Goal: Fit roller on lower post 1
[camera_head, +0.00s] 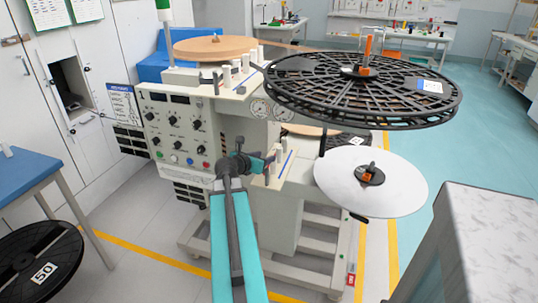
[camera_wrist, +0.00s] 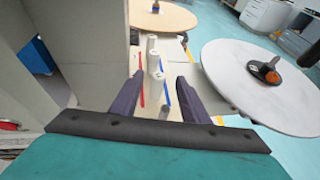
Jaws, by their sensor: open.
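My gripper (camera_head: 262,163) is open over the lower deck of the rewind machine. In the wrist view its two dark fingers (camera_wrist: 158,98) stand apart, with nothing gripped between them. Beyond and between the fingertips, white rollers (camera_wrist: 155,65) stand upright on the pale lower deck (camera_wrist: 180,70), between a red line and a blue line. A small grey stub (camera_wrist: 165,112), perhaps a bare post, shows nearer to the gripper. Which post is number 1 cannot be read. In the head view my gripper partly hides the lower deck (camera_head: 296,170).
A large black spoked reel (camera_head: 330,92) overhangs the upper right, with a white disc reel (camera_head: 345,180) below it. The control panel (camera_head: 175,125) is left of my arm. More white rollers (camera_head: 236,67) stand on the upper deck. A blue table (camera_head: 25,180) is far left.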

